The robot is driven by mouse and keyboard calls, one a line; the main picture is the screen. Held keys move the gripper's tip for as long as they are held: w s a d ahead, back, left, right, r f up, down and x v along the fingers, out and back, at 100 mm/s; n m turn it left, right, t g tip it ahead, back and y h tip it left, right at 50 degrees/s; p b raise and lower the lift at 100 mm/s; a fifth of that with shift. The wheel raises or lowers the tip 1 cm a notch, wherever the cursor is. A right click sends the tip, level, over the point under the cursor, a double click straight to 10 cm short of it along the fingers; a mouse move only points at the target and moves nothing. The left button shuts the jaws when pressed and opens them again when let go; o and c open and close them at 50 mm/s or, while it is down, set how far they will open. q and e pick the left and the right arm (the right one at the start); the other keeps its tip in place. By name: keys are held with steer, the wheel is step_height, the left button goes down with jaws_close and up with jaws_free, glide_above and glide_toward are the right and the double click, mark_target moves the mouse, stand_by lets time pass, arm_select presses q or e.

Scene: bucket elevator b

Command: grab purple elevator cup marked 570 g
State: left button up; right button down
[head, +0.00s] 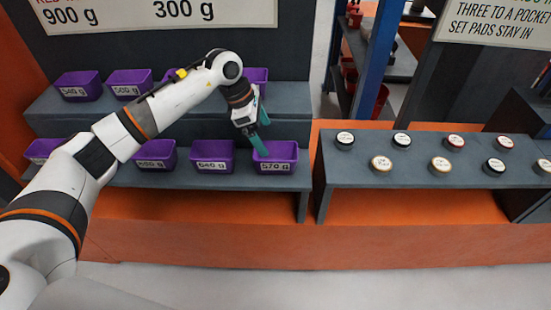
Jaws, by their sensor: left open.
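The purple elevator cup marked 570 g (276,158) sits at the right end of the lower grey shelf, its label facing me. My left gripper (262,138) reaches in from the left and points down at this cup. Its teal fingers are open, with one finger over the cup's back left rim. I cannot tell whether it touches the cup. Nothing shows between the fingers. My right gripper is not in view.
A purple cup marked 640 g (212,157) stands just left, with another purple cup (156,154) beyond. More purple cups (129,84) stand on the upper shelf. A grey bench (420,178) to the right holds several round labelled pads. A blue post (377,65) rises behind.

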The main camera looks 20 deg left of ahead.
mark_target(276, 152)
arm_select(q)
steer(key=p+x, duration=0.2)
steer(key=x, duration=0.5)
steer(key=shift+w+d, duration=0.15)
steer(key=shift+d, duration=0.05)
steer(key=shift+w+d+f, duration=0.1)
steer(key=shift+d+f, duration=0.1)
steer(key=shift+f, duration=0.35)
steer(key=shift+f+b, duration=0.25)
steer(key=shift+b, duration=0.2)
steer(key=shift+r, duration=0.1)
steer(key=c, duration=1.5)
